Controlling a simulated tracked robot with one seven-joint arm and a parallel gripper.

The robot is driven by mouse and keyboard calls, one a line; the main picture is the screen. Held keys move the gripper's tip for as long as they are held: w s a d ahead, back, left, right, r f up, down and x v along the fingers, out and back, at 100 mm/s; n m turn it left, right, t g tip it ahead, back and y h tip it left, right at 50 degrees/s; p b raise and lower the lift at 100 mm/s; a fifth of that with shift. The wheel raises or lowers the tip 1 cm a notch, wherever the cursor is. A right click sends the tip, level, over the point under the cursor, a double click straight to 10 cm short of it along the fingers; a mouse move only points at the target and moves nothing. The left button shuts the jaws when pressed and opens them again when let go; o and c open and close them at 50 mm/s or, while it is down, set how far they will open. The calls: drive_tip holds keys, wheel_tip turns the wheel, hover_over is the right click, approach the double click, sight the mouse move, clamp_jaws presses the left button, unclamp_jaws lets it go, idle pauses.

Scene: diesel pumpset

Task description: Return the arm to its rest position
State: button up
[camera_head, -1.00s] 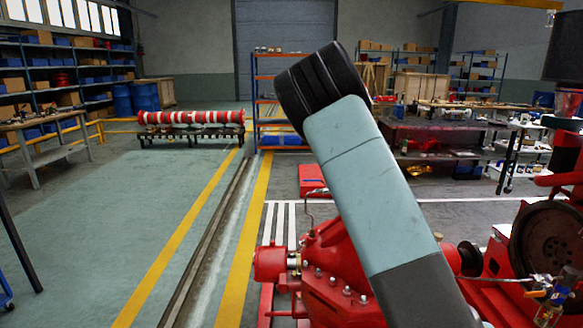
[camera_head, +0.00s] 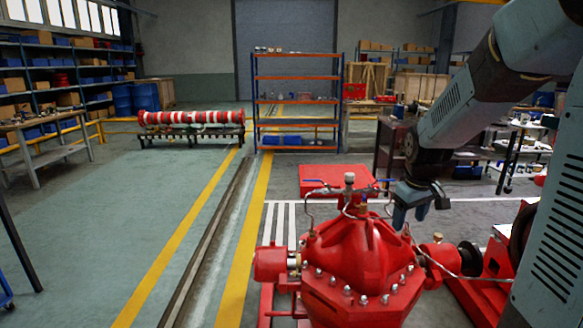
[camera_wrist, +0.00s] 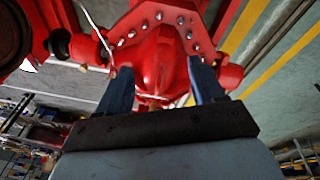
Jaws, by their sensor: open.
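My arm reaches in from the right side of the head view and bends down toward the red pump. My gripper (camera_head: 410,222) hangs just above and behind the right side of the pump's casing, pointing down. In the wrist view my gripper (camera_wrist: 158,82) has its two blue-grey fingers spread wide apart, with nothing between them but the view of the pump beyond. The red pump (camera_head: 358,250) stands at the bottom middle of the head view. It also shows in the wrist view (camera_wrist: 165,55). I cannot tell whether the fingers touch the pump.
A thin cable and pipe fittings (camera_head: 349,182) rise from the pump's top. A red box (camera_head: 335,177) lies behind it. A shelving rack (camera_head: 297,103) stands further back. A red and white striped column (camera_head: 191,117) lies on a low stand. The green floor at left is clear.

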drive_tip(key=s+a+r+m+t, duration=0.1)
drive_tip(key=s+r, duration=0.4)
drive_tip(key=s, duration=0.5)
drive_tip(key=s+a+r+m+t, duration=0.2)
drive_tip(key=s+a+r, duration=0.3)
drive_tip(key=s, duration=0.6)
drive_tip(key=shift+s+a+r+m+y, duration=0.2)
drive_tip(key=shift+s+r+m+y, duration=0.1)
drive_tip(key=shift+r+m, duration=0.35)
